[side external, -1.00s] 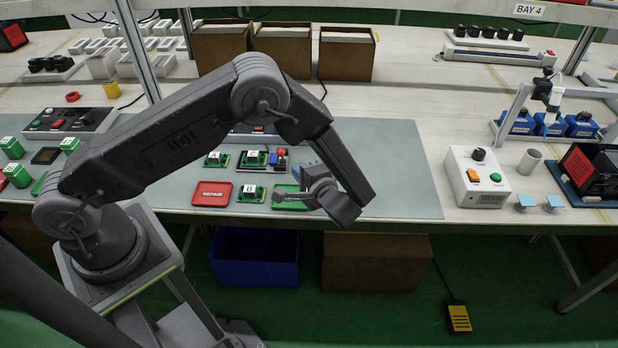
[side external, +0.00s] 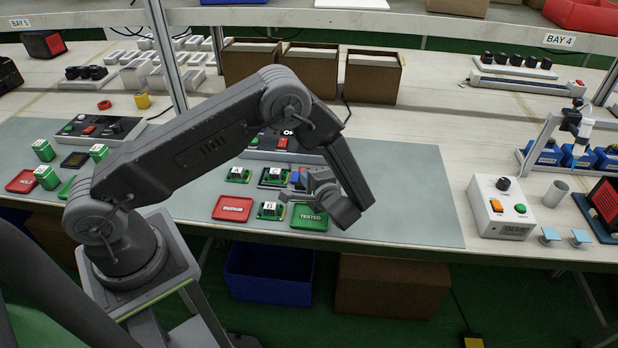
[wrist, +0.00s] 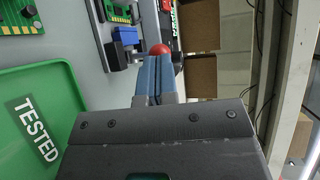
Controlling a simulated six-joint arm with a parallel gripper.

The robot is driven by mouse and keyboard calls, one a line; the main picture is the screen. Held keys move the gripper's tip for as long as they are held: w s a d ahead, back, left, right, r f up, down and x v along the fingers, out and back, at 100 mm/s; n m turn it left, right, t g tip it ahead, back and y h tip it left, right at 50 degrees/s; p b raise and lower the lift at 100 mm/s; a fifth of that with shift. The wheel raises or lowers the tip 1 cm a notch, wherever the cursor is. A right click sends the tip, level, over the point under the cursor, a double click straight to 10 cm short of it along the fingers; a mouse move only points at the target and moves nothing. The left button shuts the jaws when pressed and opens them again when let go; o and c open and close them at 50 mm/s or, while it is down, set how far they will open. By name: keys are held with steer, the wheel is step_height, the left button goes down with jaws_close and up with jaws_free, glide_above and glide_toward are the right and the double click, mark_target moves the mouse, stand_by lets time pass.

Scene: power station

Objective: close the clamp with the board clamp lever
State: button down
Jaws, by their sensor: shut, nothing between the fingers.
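The board clamp shows in the wrist view as a dark base with a blue block (wrist: 125,36). The lever's red ball knob (wrist: 159,49) is just past my fingertips. My gripper (wrist: 154,62) has its blue-grey fingers shut together, with nothing between them. The fingertips overlap the knob's near edge in this view; I cannot tell whether they touch it. A green circuit board (wrist: 118,10) lies by the clamp at the upper edge. In the side view my gripper (side external: 308,179) is low over the clamp area and hides most of the lever.
A green TESTED tray (side external: 310,224) lies below my gripper, with a red tray (side external: 232,208) and a loose board (side external: 270,211) to its left. A control box (side external: 285,148) stands behind. The grey mat (side external: 415,195) is clear to the right.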

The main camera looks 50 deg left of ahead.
steer(key=shift+w+a+r+h, duration=0.15)
steer(key=shift+a+r+h, duration=0.1)
steer(key=shift+h, duration=0.15)
steer(key=shift+w+a+r+m+g+h, duration=0.2)
steer(key=shift+w+r+m+g+h, duration=0.1)
steer(key=shift+m+h, duration=0.1)
steer(key=shift+w+a+r+m+g+h, duration=0.4)
steer(key=shift+w+a+r+g+h, duration=0.15)
steer(key=shift+h, duration=0.35)
steer(key=w+a+g+h, duration=0.1)
steer(key=m+h, duration=0.1)
steer(key=shift+w+a+r+g+h, duration=0.15)
steer(key=shift+w+a+g+h, duration=0.2)
steer(key=shift+a+h, duration=0.05)
steer(key=shift+r, duration=0.15)
steer(key=shift+r, duration=0.65)
steer(key=shift+d+r, duration=0.1)
